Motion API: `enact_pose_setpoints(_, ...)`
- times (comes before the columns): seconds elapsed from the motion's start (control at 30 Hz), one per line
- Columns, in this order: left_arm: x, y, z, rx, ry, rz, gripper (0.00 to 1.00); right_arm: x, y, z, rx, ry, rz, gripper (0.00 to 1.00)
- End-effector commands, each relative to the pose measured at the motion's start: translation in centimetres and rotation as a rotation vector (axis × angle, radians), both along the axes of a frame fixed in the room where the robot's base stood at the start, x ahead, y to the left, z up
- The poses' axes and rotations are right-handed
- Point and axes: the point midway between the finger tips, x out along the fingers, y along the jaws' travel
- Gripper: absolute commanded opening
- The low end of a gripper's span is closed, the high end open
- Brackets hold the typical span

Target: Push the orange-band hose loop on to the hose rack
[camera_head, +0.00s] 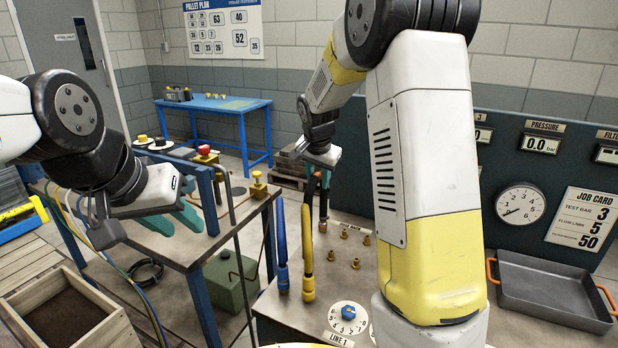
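I cannot pick out the orange-band hose loop or the hose rack with certainty.
The near bench (345,270) carries several brass fittings (343,233) and a numbered dial (348,317). A grey tray (545,285) lies at right. A wooden box (75,315) is lower left, a green can (230,280) between the benches. A blue table (215,104) stands behind.

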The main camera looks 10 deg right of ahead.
Motion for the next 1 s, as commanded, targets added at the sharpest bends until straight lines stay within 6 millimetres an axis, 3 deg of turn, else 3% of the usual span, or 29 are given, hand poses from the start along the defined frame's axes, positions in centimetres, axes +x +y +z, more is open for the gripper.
enact_pose_setpoints(0.07,0.0,0.0,0.0,0.0,0.0,0.0,0.36,0.0,0.0,0.0,0.001,0.001,0.0,0.49)
enact_pose_setpoints(0.43,0.0,0.0,0.0,0.0,0.0,0.0,0.36,-0.2,0.2,0.4,0.001,0.001,0.002,0.49)
enact_pose_setpoints(0.8,0.0,0.0,0.0,0.0,0.0,0.0,0.36,-2.6,0.6,5.8,0.001,-0.002,0.003,0.49)
enact_pose_setpoints(1.0,0.0,0.0,0.0,0.0,0.0,0.0,0.36,-3.2,0.7,7.0,0.0,0.001,0.001,0.49)
